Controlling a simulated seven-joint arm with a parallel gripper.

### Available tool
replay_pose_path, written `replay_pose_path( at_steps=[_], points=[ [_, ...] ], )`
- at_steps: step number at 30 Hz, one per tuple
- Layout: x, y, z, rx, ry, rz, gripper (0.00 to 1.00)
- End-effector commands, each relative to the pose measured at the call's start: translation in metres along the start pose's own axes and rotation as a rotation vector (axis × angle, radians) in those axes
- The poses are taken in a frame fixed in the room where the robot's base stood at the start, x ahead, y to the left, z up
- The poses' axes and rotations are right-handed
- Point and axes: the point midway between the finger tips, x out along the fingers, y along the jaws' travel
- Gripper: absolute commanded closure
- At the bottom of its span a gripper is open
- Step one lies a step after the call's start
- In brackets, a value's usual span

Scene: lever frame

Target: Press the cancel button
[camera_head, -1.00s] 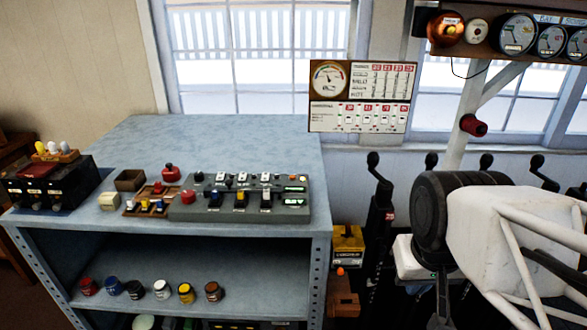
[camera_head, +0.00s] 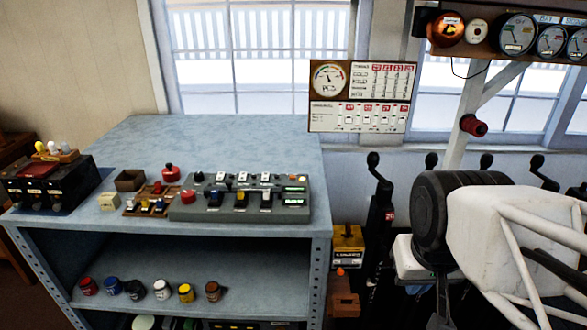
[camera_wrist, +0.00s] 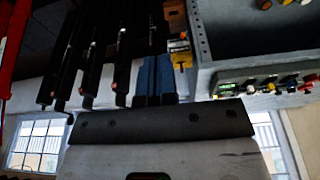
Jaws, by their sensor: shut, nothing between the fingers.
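I cannot read which control is the cancel button. The panel also shows, inverted, at the right of the wrist view (camera_wrist: 262,85). My gripper's blue fingers (camera_wrist: 156,80) are together and empty, apart from the panel. In the head view my white arm is at the right, well away from the panel; the fingertips cannot be made out there.
Tall black levers (camera_head: 378,205) stand right of the bench (camera_head: 230,140), close to my arm. A yellow box (camera_head: 347,245) sits between bench and levers. A small switch tray (camera_head: 150,203) and black box (camera_head: 50,187) lie left. Jars (camera_head: 162,289) line the shelf.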

Motion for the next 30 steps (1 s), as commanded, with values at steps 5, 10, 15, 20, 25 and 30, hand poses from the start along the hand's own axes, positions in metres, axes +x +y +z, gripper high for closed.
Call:
replay_pose_path(
  at_steps=[5,10,15,20,25,30],
  points=[
    [-0.001,-0.002,-0.007,-0.001,0.004,-0.009,1.0],
    [-0.002,-0.01,-0.029,-0.002,0.017,-0.04,1.0],
    [-0.004,-0.024,-0.068,-0.003,0.043,-0.093,1.0],
    [-0.003,-0.042,-0.116,0.001,0.077,-0.155,1.0],
    [0.001,-0.062,-0.169,0.009,0.115,-0.219,1.0],
    [0.007,-0.082,-0.221,0.023,0.154,-0.277,1.0]
  ],
)
